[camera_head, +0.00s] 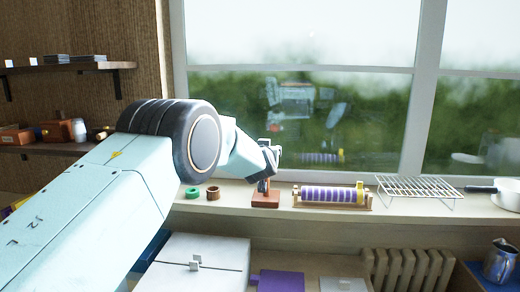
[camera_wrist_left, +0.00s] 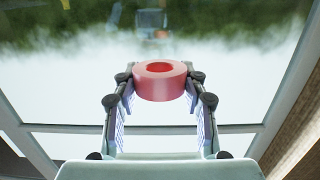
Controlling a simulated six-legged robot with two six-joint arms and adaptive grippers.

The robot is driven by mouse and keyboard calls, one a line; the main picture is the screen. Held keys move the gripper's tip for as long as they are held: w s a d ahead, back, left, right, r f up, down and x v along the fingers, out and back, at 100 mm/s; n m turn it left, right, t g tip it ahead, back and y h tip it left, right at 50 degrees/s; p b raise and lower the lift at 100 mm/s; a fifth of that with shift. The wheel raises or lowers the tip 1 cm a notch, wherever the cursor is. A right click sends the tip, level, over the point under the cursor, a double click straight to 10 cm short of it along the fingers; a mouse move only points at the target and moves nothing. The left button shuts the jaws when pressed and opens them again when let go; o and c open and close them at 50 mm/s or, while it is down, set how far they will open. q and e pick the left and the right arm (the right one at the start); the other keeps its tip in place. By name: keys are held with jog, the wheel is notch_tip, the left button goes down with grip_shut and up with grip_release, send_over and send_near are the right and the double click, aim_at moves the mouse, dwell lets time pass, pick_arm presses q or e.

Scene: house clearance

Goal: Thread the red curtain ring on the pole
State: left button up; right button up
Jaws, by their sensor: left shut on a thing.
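My left gripper (camera_head: 273,155) reaches over the window sill. In the left wrist view, its fingers (camera_wrist_left: 160,88) are shut on the red curtain ring (camera_wrist_left: 160,90), which sits between the fingertips with its hole showing. In the head view I cannot make out the ring. A small brown block (camera_head: 265,201) with a dark upright part stands on the sill just below the gripper. To its right, a purple-banded rod (camera_head: 333,194) lies level in a wooden stand, with a yellow piece at its right end. I cannot tell which of these is the pole. My right gripper is not in view.
A green ring (camera_head: 193,193) and a brown ring (camera_head: 213,193) lie on the sill left of the block. A wire rack (camera_head: 418,187) and a white pan (camera_head: 507,193) stand to the right. The window is close behind the gripper. A radiator (camera_head: 408,268) is below.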

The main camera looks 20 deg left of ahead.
pick_arm(q)
jog(key=shift+a+r, duration=0.1)
jog(key=shift+r, duration=0.1)
jog(key=shift+w+a, duration=0.1)
jog(key=shift+a, duration=0.1)
jog(key=shift+d, duration=0.1)
jog(key=shift+r, duration=0.1)
jog(key=b, duration=0.3)
send_over(266, 195)
jog(key=w, duration=0.1)
jog(key=shift+w+a+f, duration=0.1)
jog(key=shift+f, duration=1.4)
jog(key=shift+a+f, duration=0.1)
jog(key=shift+f, duration=1.4)
jog(key=shift+f, duration=0.2)
jog(key=shift+f+b, duration=2.75)
jog(key=shift+f, duration=1.35)
jog(key=shift+f, duration=0.1)
